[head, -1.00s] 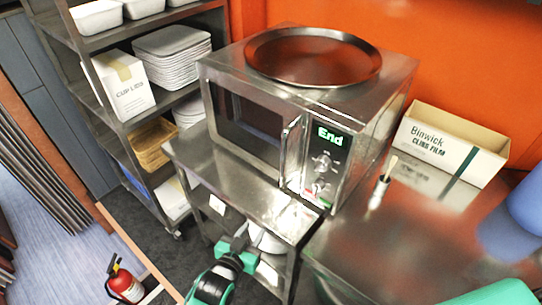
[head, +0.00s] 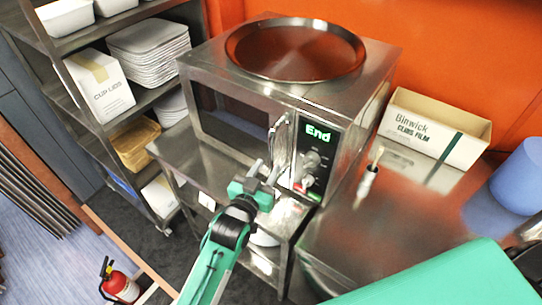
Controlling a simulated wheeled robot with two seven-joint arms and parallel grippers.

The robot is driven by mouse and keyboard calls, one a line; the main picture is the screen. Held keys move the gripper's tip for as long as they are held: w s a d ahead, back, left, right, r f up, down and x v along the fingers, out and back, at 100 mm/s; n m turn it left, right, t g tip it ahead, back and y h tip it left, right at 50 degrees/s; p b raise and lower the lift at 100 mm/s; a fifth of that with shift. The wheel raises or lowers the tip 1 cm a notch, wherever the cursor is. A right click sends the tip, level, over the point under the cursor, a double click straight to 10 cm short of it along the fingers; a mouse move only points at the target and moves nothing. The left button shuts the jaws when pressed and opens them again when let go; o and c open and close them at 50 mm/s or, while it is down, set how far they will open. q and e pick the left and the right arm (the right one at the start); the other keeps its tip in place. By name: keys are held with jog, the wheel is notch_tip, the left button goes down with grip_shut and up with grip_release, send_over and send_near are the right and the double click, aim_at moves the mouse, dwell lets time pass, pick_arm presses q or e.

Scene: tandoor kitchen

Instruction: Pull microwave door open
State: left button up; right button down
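The steel microwave (head: 290,105) stands on a steel table, with its door (head: 230,118) shut and "End" lit in green on its panel. The upright door handle (head: 281,143) is at the door's right edge. My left gripper (head: 264,172) is just in front of the handle's lower part, its two fingers apart and pointing up toward it. Whether the fingers touch the handle I cannot tell. A green part of my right arm fills the lower right; the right gripper is not visible.
A round dark pan (head: 296,50) lies on top of the microwave. A Binwick cling film box (head: 434,128), a brush (head: 369,180) and a blue roll (head: 520,175) are on the counter to the right. A shelf rack (head: 120,120) stands left.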

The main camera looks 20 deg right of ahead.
aim_at(270, 163)
pick_arm(q)
jog(key=shift+p+x, duration=0.4)
jog(key=shift+x, duration=1.6)
grip_shut()
